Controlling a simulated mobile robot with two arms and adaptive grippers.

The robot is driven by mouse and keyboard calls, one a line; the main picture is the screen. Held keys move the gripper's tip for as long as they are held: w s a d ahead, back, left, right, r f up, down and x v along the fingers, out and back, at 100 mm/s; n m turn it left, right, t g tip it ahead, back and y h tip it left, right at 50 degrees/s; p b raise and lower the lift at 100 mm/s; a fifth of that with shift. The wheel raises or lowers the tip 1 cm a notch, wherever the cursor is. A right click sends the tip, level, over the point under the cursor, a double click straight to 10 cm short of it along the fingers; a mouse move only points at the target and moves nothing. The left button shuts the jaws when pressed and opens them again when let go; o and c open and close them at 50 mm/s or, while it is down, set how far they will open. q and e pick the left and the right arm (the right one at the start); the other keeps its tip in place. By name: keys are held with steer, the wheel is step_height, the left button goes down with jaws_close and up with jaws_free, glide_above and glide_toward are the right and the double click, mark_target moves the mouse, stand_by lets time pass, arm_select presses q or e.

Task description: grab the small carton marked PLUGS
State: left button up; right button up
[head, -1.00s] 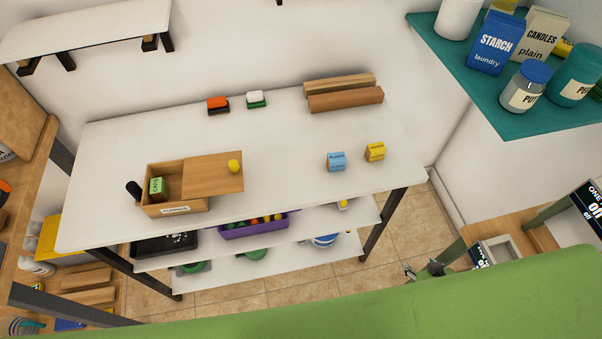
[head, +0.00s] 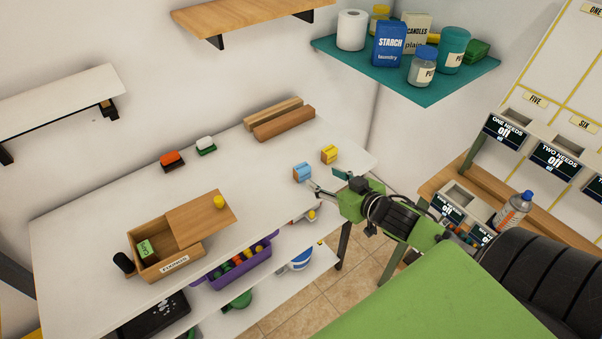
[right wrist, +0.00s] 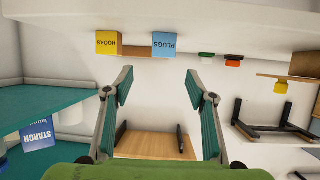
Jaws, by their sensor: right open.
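The small blue carton marked PLUGS (head: 303,172) stands on the white table (head: 110,200) near its right end. In the right wrist view, which is upside down, its label reads PLUGS (right wrist: 166,43). A yellow carton marked HOOKS (right wrist: 107,43) stands beside it, and it also shows in the head view (head: 329,154). My right gripper (head: 327,182) is open and empty, close to the blue carton on its near right side. In the wrist view its fingers (right wrist: 158,85) are spread wide, with the blue carton ahead, not between the pads. My left gripper is out of view.
Two wooden blocks (head: 280,122) lie behind the cartons. An open wooden box (head: 170,262) with a sliding lid and a green carton (head: 145,249) sits further left. A teal shelf (head: 400,78) with jars and boxes overhangs the back right. The table's middle is clear.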

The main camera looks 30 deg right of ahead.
mark_target(303, 167)
steer(key=x, duration=0.2)
steer(key=shift+w+a, duration=0.15)
steer(key=shift+w, duration=0.2)
steer(key=shift+w+f, duration=0.3)
steer(key=shift+w, duration=0.3)
steer(key=p+x, duration=0.1)
steer(key=x, duration=0.3)
steer(key=shift+w+a+r, duration=0.1)
steer(key=shift+a+r, duration=0.05)
steer(key=shift+w+f, duration=0.25)
steer(key=shift+w, duration=0.2)
steer(key=shift+c, duration=0.7)
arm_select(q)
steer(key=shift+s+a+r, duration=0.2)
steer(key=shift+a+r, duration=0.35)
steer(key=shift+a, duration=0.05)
arm_select(e)
steer(key=c, duration=1)
